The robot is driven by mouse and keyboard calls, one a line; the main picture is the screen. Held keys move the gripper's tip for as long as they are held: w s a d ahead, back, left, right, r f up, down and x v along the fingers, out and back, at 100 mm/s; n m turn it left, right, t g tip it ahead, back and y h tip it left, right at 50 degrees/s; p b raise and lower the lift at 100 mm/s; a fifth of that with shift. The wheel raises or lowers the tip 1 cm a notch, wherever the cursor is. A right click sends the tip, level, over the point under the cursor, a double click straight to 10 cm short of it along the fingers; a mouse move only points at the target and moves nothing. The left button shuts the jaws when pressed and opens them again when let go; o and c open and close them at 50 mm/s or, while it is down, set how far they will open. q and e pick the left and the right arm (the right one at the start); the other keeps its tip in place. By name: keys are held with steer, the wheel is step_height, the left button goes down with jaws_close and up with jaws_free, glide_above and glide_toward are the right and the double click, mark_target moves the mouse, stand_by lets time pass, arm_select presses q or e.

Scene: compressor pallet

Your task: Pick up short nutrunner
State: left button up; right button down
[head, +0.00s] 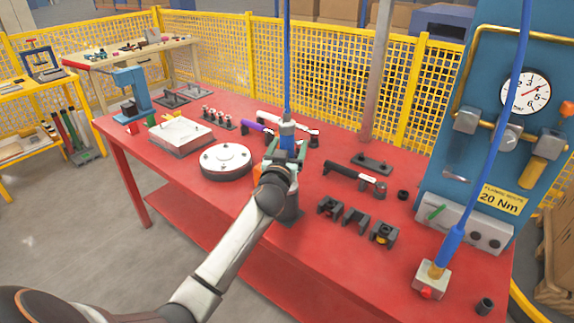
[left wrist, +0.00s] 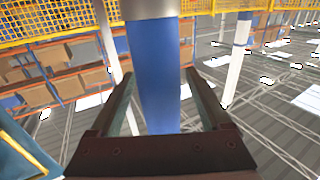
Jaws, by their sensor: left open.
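A blue cylindrical tool (head: 287,134), apparently the short nutrunner, hangs upright on a blue hose above the middle of the red bench. In the left wrist view, its blue body (left wrist: 155,75) stands between the fingers, with a grey collar at the top. My left gripper (head: 287,152) is around the tool, with its fingers apart. In the left wrist view, the open left gripper (left wrist: 163,95) shows one finger on each side, with a visible gap at the right. The tool's lower end is mostly hidden by my gripper in the head view. My right gripper is not in view.
The red bench (head: 330,240) holds a round white-topped part (head: 226,160), a dark handheld tool (head: 355,177) and several black holders (head: 355,220). A blue gauge panel (head: 480,150) stands at the right, near another hose ending in a small box (head: 432,280). Yellow fencing (head: 330,75) runs behind.

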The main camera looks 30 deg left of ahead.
arm_select(q)
steer(key=shift+w+a, duration=0.15)
steer(key=shift+w, duration=0.2)
jaws_close()
stand_by(0.5)
stand_by(0.7)
steer(key=shift+r, duration=0.2)
